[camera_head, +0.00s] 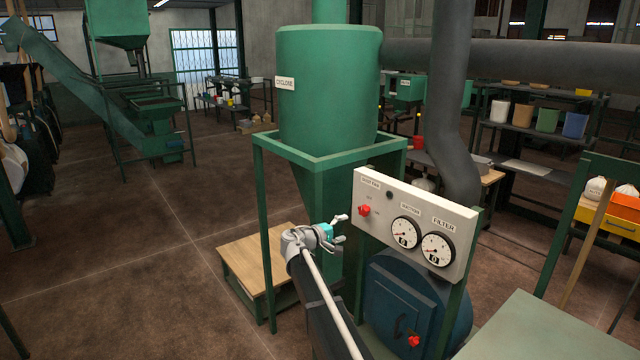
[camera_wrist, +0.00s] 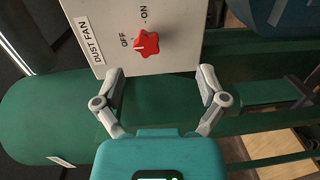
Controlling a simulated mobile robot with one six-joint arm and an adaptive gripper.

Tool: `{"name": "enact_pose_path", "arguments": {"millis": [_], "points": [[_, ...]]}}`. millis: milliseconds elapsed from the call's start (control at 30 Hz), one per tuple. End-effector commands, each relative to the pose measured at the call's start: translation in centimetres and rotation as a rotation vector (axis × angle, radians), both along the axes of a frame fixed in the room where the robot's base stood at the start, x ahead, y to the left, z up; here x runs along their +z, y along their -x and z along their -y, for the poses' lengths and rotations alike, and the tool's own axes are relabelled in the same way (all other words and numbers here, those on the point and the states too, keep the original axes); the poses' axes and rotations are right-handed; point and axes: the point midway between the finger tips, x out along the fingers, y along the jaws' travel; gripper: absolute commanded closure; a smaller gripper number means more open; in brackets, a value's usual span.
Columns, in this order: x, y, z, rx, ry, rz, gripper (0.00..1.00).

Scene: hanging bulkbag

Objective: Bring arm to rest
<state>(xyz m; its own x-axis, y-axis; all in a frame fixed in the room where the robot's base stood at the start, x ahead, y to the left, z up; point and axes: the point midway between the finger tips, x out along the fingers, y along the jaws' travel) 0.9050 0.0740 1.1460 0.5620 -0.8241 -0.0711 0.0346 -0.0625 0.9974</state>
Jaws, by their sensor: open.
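My gripper (camera_head: 341,229) is open and empty at the end of my arm, which reaches forward from the bottom of the head view. It is just left of the white control panel (camera_head: 456,217), in front of the green cyclone's cone. In the wrist view the two fingers of my gripper (camera_wrist: 161,88) are spread apart. The red dust fan knob (camera_wrist: 147,42) lies beyond them on the panel, apart from the fingers. The knob also shows in the head view (camera_head: 364,210), and its pointer appears to be toward OFF.
The green cyclone (camera_head: 330,95) stands on a green frame (camera_head: 262,220) behind my gripper. A wooden-topped platform (camera_head: 240,262) is to the left. A blue drum (camera_head: 385,300) with a red-knobbed door is below the panel. A grey pipe (camera_head: 452,100) runs down behind the panel. Open floor lies left.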

Motion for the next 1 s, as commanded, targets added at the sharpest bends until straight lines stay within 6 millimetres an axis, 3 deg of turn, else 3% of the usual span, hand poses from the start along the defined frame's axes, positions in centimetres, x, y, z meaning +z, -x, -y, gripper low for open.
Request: {"name": "enact_pose_path", "arguments": {"millis": [300,500,767,1000], "points": [[-5.6,8.0,6.5,-0.13,-0.306,-0.095,0.09],[-9.6,14.2,9.4,-0.224,-0.543,-0.168,0.09],[-13.8,22.5,10.7,-0.334,-0.854,-0.264,0.09],[-16.3,30.0,9.9,-0.416,-1.143,-0.354,0.09]]}}
